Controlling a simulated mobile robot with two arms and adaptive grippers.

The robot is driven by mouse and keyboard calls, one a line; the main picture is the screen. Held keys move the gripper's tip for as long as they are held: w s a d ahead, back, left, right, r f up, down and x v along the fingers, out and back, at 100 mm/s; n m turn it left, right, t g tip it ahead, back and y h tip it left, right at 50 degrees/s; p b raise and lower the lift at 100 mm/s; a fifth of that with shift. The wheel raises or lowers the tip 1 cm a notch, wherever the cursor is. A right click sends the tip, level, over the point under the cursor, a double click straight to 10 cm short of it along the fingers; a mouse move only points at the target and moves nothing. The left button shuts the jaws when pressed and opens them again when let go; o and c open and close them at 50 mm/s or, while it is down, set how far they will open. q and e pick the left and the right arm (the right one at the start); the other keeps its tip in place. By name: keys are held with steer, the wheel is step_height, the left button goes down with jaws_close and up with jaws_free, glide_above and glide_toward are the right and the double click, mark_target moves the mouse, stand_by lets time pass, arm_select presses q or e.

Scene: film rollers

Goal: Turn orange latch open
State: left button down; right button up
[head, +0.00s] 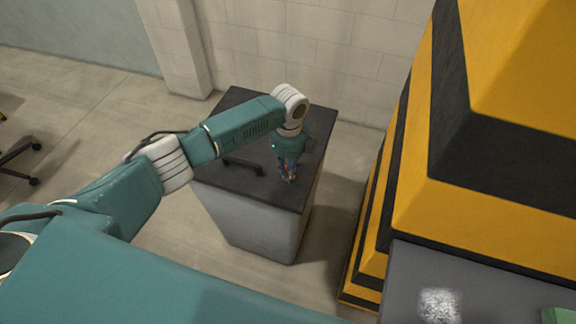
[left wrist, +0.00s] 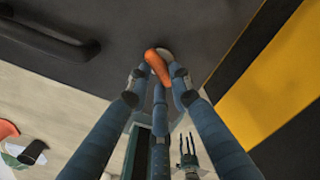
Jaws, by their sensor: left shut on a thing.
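The orange latch (left wrist: 158,64) sits on the dark lid of a grey cabinet (head: 250,228), near the lid's edge. In the left wrist view it is slanted, with a pale round base at its upper end. My left gripper (left wrist: 160,75) is shut on the latch, with blue-grey fingers on both sides and a third finger below. In the head view my left gripper (head: 289,176) reaches down to the lid's near right corner, and its fingers mostly hide the latch. A small dark fingered shape low in the left wrist view may be my right gripper; its state is unclear.
A black bar handle (head: 243,163) lies on the lid, left of the gripper; it also shows in the left wrist view (left wrist: 50,36). A large yellow-and-black striped structure (head: 400,190) stands close on the right. A pale block wall (head: 285,50) is behind.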

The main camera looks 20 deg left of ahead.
arm_select(q)
steer(key=n+p, duration=0.1)
steer(key=n, duration=0.1)
steer(key=n+p, duration=0.1)
steer(key=n, duration=0.2)
steer(key=shift+w+d, duration=0.15)
steer(key=shift+w, duration=0.05)
stand_by(0.5)
steer(key=c, duration=1.5)
jaws_free()
steer(key=shift+c, duration=0.2)
step_height(320, 180, up, 12)
